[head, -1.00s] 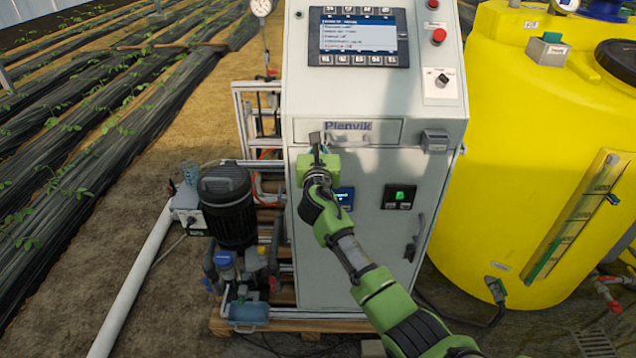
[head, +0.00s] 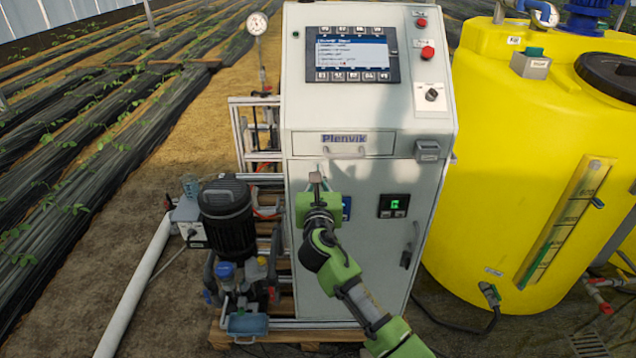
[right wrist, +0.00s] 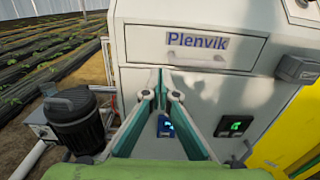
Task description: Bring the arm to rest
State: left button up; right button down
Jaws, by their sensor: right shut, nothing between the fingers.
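My right gripper (head: 316,180) is in front of the white control cabinet (head: 330,262), just below the drawer labelled Plenvik (head: 343,144). Its fingers are shut and empty, pointing up and toward the cabinet. In the right wrist view, the fingers of my right gripper (right wrist: 162,82) come together below the drawer (right wrist: 190,50). The gripper partly hides a small blue display (head: 347,207) on the cabinet front. I cannot tell any contact with the cabinet. My left gripper is not in view.
A yellow tank (head: 500,170) stands right of the cabinet. A black pump motor (head: 228,212) with pipework is on the left, next to a white pipe (head: 133,290). The cabinet has a screen (head: 350,54), red buttons (head: 427,53) and a door handle (head: 406,258).

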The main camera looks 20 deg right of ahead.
jog(key=s+f+m+g+y, duration=0.1)
jog(key=s+f+m+g, duration=0.25)
jog(key=s+f, duration=0.8)
jog(key=s+f+m+g+y, duration=0.25)
jog(key=s+f+m, duration=0.2)
jog(key=f, duration=1.45)
jog(key=s+f+m+g, duration=0.3)
jog(key=s+f+m, duration=0.35)
jog(key=f, duration=0.85)
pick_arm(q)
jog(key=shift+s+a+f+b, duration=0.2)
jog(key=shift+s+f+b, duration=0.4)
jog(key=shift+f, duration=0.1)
pick_arm(e)
jog(key=s+f+m+g, duration=0.2)
jog(key=s+f+m, duration=0.3)
jog(key=s, duration=0.9)
jog(key=s+d+f+m+g+y, duration=0.1)
jog(key=s+f+m+g, duration=0.2)
jog(key=s, duration=1.2)
jog(key=s+d+f+m+g, duration=0.1)
jog(key=s+f+m+g, duration=0.1)
jog(key=s+f+m, duration=0.6)
jog(key=s+f, duration=0.4)
jog(key=s, duration=0.3)
jog(key=shift+d+f, duration=0.15)
jog(key=shift+f, duration=0.05)
jog(key=shift+s+y, duration=0.1)
jog(key=shift+y, duration=0.15)
